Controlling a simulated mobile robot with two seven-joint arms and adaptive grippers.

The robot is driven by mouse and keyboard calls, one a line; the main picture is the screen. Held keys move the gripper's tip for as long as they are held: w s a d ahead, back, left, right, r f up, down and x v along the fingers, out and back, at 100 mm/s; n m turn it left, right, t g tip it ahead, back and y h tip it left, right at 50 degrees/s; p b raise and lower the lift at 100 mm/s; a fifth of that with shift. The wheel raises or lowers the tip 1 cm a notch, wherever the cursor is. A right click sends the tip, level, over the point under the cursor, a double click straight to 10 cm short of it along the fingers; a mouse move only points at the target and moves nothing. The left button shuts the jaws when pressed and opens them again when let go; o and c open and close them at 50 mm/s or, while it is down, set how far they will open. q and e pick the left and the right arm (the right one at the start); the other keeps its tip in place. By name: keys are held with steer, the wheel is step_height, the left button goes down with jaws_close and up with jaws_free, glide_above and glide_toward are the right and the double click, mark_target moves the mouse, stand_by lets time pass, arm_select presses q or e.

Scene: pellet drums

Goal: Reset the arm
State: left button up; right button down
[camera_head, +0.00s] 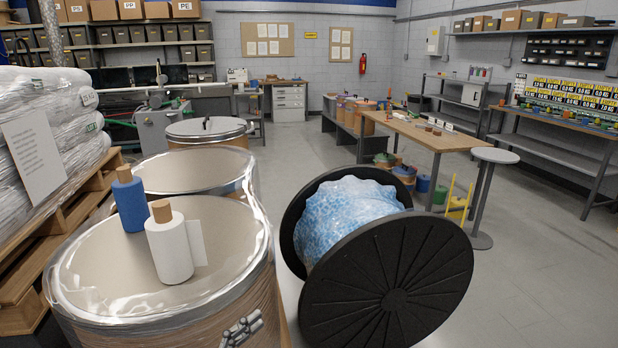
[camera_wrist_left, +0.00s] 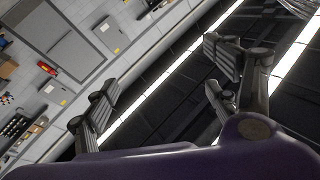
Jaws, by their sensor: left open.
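My left gripper (camera_wrist_left: 160,92) shows in the left wrist view with its two grey fingers spread wide and nothing between them. Behind the fingers are the dark ceiling with bright light strips and the upper wall, and the room looks tilted. No arm is clearly visible in the head view. A small grey jointed metal piece (camera_head: 241,332) shows at the front of the nearest drum; I cannot tell whether it is a drum latch or part of a gripper. My right gripper is not in view.
The near drum (camera_head: 110,275) carries a blue roll (camera_head: 130,204) and a white roll (camera_head: 169,250). A large black reel (camera_head: 400,290) with blue-white material stands beside it. Wrapped sacks (camera_head: 50,125) are at left, a wooden table (camera_head: 430,135) at right.

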arm_select(q)
steer(key=s+a+f+n+t+y, duration=0.35)
steer(key=a+f+n+y, duration=0.35)
steer(key=f+y, duration=0.3)
steer(key=s+a+f+n+g+y, duration=0.2)
steer(key=s+a+f+n+g, duration=0.1)
steer(key=s+f, duration=0.6)
steer(key=s+a+f+n+g+y, duration=0.2)
steer(key=s+f+g, duration=0.3)
steer(key=s+f, duration=0.5)
steer(key=shift+s+a+f+n+y+p, duration=0.25)
steer(key=shift+s+a+n+y, duration=0.2)
steer(key=shift+s, duration=0.6)
